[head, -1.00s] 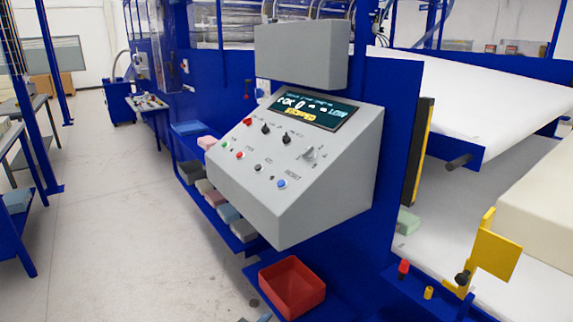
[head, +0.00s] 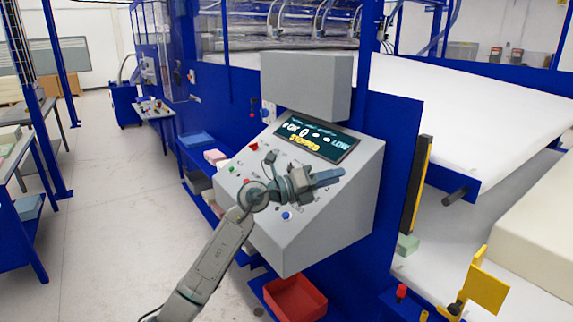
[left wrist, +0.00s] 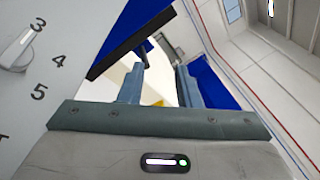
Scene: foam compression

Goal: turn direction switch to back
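The grey sloped control panel (head: 310,235) stands in the middle of the head view, its screen (head: 318,137) lit and showing "STOPPED". My left gripper (head: 330,178) is in front of the panel face, fingers pointing right. Its two fingers (left wrist: 160,88) are apart in the left wrist view, with nothing between them. A dark knob-like shape (head: 270,157) shows just above my wrist; I cannot tell whether it is a switch. The other selector knobs are hidden behind my arm. A numbered dial (left wrist: 15,48) shows at the left edge of the wrist view, apart from the fingers. My right gripper is not in view.
A red button (head: 253,146) and a blue button (head: 287,215) are on the panel. A grey box (head: 306,85) overhangs it. A red bin (head: 295,298) sits below. A yellow bracket (head: 485,285) stands at right. The floor at left is clear.

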